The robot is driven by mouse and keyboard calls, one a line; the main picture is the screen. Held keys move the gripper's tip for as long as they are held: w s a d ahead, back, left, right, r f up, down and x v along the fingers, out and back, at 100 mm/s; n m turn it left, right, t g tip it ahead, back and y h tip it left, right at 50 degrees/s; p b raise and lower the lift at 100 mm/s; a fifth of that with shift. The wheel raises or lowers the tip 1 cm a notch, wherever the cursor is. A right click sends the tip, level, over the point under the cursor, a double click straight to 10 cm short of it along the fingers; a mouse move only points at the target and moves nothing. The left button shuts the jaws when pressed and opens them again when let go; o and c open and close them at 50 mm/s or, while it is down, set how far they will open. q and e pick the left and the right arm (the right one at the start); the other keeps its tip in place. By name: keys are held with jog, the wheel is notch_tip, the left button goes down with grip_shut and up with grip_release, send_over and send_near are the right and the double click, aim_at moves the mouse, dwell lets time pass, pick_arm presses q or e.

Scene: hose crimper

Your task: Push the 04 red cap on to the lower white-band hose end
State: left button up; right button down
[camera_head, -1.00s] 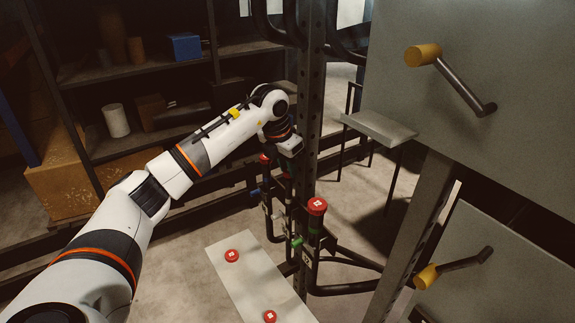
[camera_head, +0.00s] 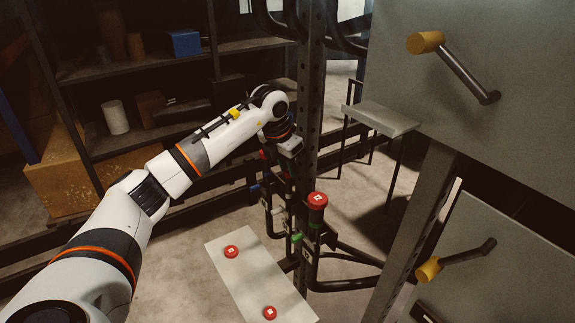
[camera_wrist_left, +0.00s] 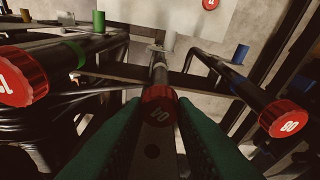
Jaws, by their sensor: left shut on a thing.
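My left gripper (camera_wrist_left: 158,125) has its green fingers on both sides of a red cap (camera_wrist_left: 159,98). The cap's number is upside down and hard to read. The cap sits at the near end of a dark hose with a white band (camera_wrist_left: 158,66), in line with it; how far it is seated cannot be told. In the head view my left gripper (camera_head: 284,165) is at the upright post, mostly dark and partly hidden by its wrist. My right gripper is not in view.
Red-capped hose ends flank the gripper: one with a green band (camera_wrist_left: 22,78) at left, one with a blue band (camera_wrist_left: 284,118) at right. Two loose red caps (camera_head: 231,251) (camera_head: 269,312) lie on a pale board (camera_head: 245,275). Panels with yellow-knobbed handles (camera_head: 426,42) stand at right.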

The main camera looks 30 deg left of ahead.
pick_arm(q)
jog(key=shift+f, duration=0.45)
jog(key=o, duration=1)
jog(key=shift+r, duration=0.1)
jog(key=shift+b+v, duration=1.45)
jog(key=shift+v, duration=4.55)
